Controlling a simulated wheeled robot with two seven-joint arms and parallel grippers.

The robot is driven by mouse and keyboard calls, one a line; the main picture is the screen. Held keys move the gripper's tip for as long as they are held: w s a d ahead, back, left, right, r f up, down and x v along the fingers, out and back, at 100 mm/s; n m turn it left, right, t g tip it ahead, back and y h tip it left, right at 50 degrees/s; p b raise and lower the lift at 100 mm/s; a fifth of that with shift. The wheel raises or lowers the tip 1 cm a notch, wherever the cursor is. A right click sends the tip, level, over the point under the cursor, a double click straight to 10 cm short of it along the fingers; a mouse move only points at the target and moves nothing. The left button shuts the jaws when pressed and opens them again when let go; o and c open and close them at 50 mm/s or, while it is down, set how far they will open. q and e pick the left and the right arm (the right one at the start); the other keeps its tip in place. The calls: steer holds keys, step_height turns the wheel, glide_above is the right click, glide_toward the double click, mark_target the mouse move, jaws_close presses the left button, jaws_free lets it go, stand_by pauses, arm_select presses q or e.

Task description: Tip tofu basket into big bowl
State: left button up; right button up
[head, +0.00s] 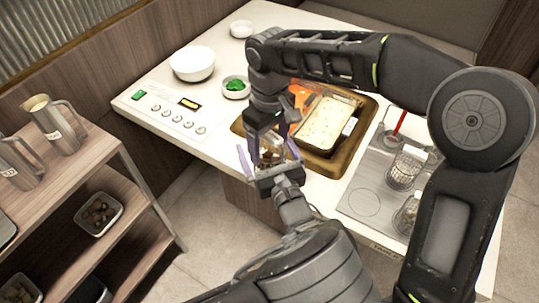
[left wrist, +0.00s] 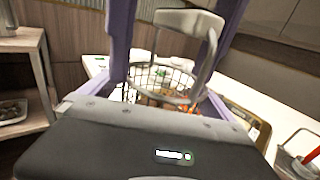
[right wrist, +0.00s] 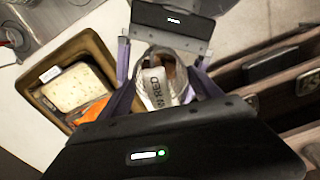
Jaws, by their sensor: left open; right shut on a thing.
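The tofu basket (head: 272,158) is a wire mesh basket with brown pieces in it and a grey metal handle. In the left wrist view the basket (left wrist: 150,78) lies beyond my left fingers. The right wrist view shows a silvery labelled part of it (right wrist: 157,88), tilted. My right gripper (head: 269,138) is shut on the basket and holds it near the table's front edge. My left gripper (head: 268,153) is open below and around it; whether it touches is unclear. The big white bowl (head: 192,63) stands empty on the table at the back left.
A small bowl of green bits (head: 236,88) and a small white bowl (head: 241,29) stand near the big bowl. A brown tray (head: 327,168) holds a pale block and orange food. Wire baskets (head: 407,168) sit at the cooker. A shelf with jugs (head: 53,124) is at left.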

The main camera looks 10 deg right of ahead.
arm_select(q)
steer(key=shift+w, duration=0.1)
steer(key=shift+c, duration=0.3)
steer(key=c, duration=1.7)
steer(key=shift+c, duration=0.2)
arm_select(e)
steer(key=o, duration=1.6)
steer(key=shift+r, duration=0.1)
step_height(320, 180, up, 7)
steer(key=shift+r, duration=0.2)
